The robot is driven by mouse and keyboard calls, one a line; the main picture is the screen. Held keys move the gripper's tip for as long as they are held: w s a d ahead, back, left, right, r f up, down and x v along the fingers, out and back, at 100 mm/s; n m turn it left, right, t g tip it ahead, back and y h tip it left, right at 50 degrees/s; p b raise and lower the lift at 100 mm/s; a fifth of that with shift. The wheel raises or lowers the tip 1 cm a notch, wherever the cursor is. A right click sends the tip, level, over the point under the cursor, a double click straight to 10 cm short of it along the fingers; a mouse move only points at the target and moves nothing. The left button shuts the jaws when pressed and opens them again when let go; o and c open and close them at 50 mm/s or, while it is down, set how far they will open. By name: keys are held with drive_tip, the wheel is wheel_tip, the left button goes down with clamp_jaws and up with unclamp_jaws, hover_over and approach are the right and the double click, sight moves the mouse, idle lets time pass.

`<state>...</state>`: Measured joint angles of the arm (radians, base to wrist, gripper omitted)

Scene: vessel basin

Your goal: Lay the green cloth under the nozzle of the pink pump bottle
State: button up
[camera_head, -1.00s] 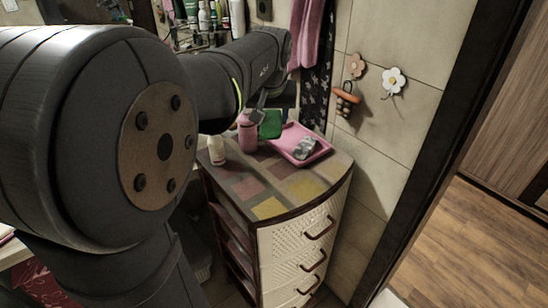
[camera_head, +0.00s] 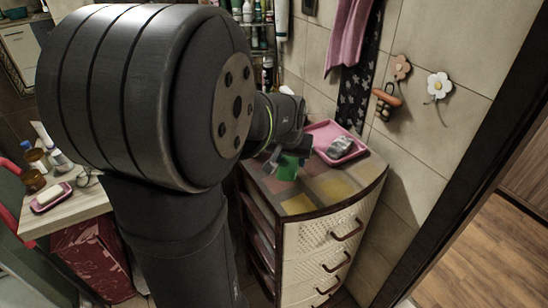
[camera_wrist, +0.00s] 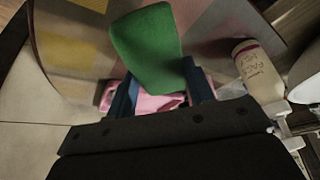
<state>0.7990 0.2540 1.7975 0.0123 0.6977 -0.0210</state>
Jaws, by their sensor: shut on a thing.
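The green cloth (camera_head: 288,167) hangs from my gripper (camera_head: 275,158) above the tiled top of the small drawer cabinet. In the wrist view the cloth (camera_wrist: 147,45) sticks out beyond the two blue fingers of my gripper (camera_wrist: 161,85), which is shut on it. The pink pump bottle cannot be made out in the head view now; my arm covers that part of the cabinet top. A pink thing (camera_wrist: 155,103) shows partly behind the fingers in the wrist view; I cannot tell whether it is the bottle or the tray.
A pink tray (camera_head: 318,129) with a grey item (camera_head: 340,146) is at the back right of the cabinet top (camera_head: 330,188). A pale bottle with red writing (camera_wrist: 258,72) stands at right in the wrist view. The front of the cabinet top is clear.

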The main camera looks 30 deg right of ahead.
sight(283, 167)
drive_tip(key=shift+w+a+f, duration=0.2)
drive_tip(key=shift+w+f, duration=0.25)
drive_tip(key=shift+w, duration=0.2)
drive_tip(key=shift+f, duration=1.95)
drive_tip(key=shift+f, duration=0.15)
drive_tip(key=o, duration=1)
drive_tip(key=shift+c, duration=0.2)
drive_tip(key=v, duration=1.1)
drive_tip(key=shift+r, duration=0.3)
drive_tip(key=shift+o, duration=0.5)
drive_tip(key=shift+s+a+r, duration=0.1)
drive_tip(key=shift+r, duration=0.2)
